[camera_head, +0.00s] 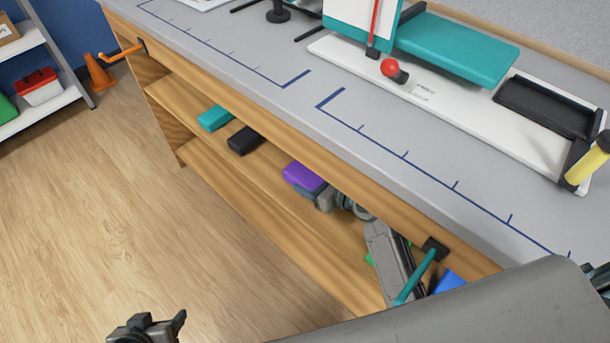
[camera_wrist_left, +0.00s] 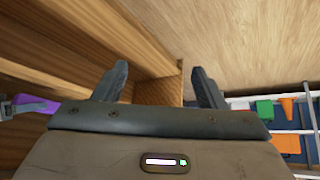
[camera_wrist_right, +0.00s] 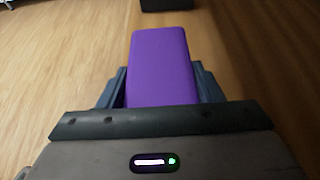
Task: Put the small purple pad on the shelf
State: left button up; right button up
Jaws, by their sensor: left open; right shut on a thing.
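The small purple pad (camera_head: 304,177) is at the wooden shelf (camera_head: 276,181) under the workbench. My right gripper (camera_head: 314,194) is shut on it, and the right wrist view shows the purple pad (camera_wrist_right: 162,65) lengthwise between the two fingers (camera_wrist_right: 162,90). The pad is over or on the shelf board; I cannot tell whether it touches the wood. My left gripper (camera_head: 148,328) is open and empty, low at the bottom left of the head view. Its spread fingers (camera_wrist_left: 160,85) also show in the left wrist view.
A black block (camera_head: 246,140) and a teal block (camera_head: 215,118) lie along the shelf, beyond the purple pad. A blue block (camera_head: 449,282) shows near my right arm. The bench top (camera_head: 330,125) overhangs the shelf. An orange hook (camera_head: 121,53) sticks out at the bench end.

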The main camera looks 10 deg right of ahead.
aim_at(304, 170)
jog(key=w, duration=0.3)
jog(key=w+a, duration=0.1)
jog(key=shift+w+f, duration=0.2)
jog(key=shift+f, duration=0.05)
jog(key=shift+w+f+b, duration=0.1)
jog(key=shift+f+b, duration=0.05)
jog(key=shift+b, duration=0.2)
notch_tip(304, 170, down, 2)
jog(key=shift+f+b, duration=0.2)
jog(key=shift+b, duration=0.35)
jog(key=shift+f, duration=0.45)
pick_arm(q)
jog(key=shift+w+d+f+n+t+h, duration=0.35)
jog(key=shift+w+d+f+t, duration=0.3)
jog(key=shift+t, duration=0.35)
jog(key=shift+s, duration=0.1)
pick_arm(e)
jog(key=o, duration=1)
jog(key=shift+o, duration=0.2)
